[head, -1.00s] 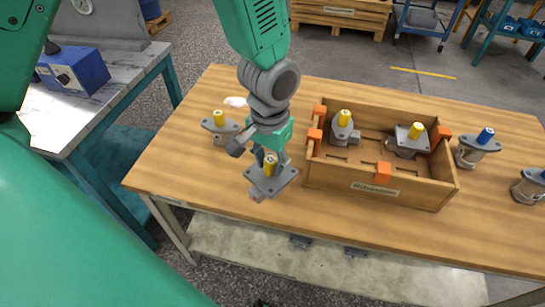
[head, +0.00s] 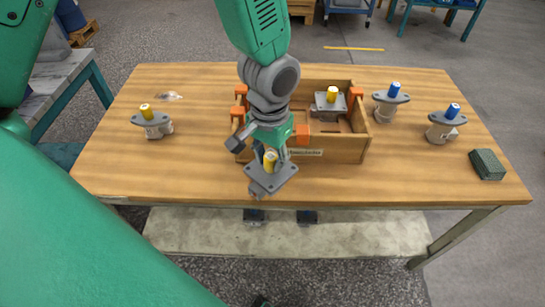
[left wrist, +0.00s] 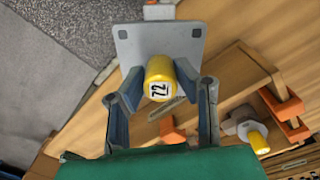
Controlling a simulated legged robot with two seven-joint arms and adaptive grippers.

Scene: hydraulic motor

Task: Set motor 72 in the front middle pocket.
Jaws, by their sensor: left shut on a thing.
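My left gripper (head: 264,152) is shut on motor 72 (head: 272,177), a grey motor with a square flange and a yellow cap. In the left wrist view the cap of motor 72 (left wrist: 159,80) shows "72" between the fingers. The motor hangs in front of the left part of the wooden crate (head: 345,151), apart from its pockets. One yellow-capped motor (head: 331,100) stands in the crate's back right. Another yellow-capped motor (left wrist: 252,133) shows in the crate in the left wrist view; my arm hides it in the head view. The front middle pocket is largely hidden. My right gripper is not in view.
A yellow-capped motor (head: 151,122) stands on the table (head: 200,175) at left. Two blue-capped motors (head: 390,100) (head: 442,124) and a dark green box (head: 488,164) are right of the crate. Orange blocks (head: 302,134) sit on the crate's walls.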

